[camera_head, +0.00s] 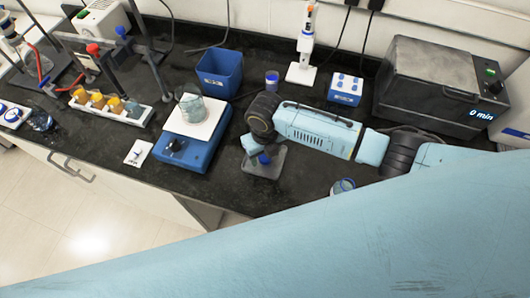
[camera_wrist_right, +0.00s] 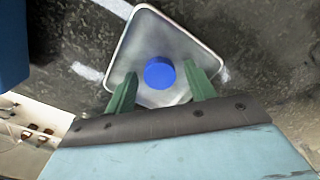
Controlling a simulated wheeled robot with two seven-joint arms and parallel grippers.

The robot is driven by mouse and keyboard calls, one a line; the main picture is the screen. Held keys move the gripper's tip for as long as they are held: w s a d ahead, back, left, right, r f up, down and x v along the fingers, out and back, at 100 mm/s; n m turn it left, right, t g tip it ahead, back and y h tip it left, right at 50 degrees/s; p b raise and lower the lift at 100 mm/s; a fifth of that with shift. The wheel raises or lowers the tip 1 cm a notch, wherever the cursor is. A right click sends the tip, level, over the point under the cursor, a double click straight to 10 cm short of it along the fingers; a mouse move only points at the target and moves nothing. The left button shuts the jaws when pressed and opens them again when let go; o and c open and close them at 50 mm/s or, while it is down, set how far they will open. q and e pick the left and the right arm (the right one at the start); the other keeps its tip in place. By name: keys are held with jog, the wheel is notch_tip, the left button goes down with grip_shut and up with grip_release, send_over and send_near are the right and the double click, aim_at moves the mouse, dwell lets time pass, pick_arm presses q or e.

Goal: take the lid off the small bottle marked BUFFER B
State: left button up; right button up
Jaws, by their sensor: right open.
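A blue round cap (camera_wrist_right: 160,72) shows from above in the right wrist view, over a light grey square plate (camera_wrist_right: 152,38). The cap also shows in the head view (camera_head: 264,159), small, under my right wrist. I see no lettering on it, and any bottle body beneath is hidden. My right gripper (camera_wrist_right: 160,79) is open, with one green finger on each side of the cap. I cannot tell whether the fingers touch it. The right arm reaches in from the right in the head view. My left gripper is not in view.
A blue hotplate (camera_head: 185,150) with a glass beaker (camera_head: 190,107) stands to the left. A blue bin (camera_head: 220,72) and a blue-topped jar (camera_head: 272,78) are behind. Another blue-rimmed container (camera_head: 343,186) stands right, near the front edge. A dark heater box (camera_head: 430,85) is back right.

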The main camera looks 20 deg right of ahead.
aim_at(265, 157)
notch_tip(265, 157, up, 12)
jog(key=shift+r, duration=0.15)
dwell(0.3)
jog(key=shift+s, duration=0.1)
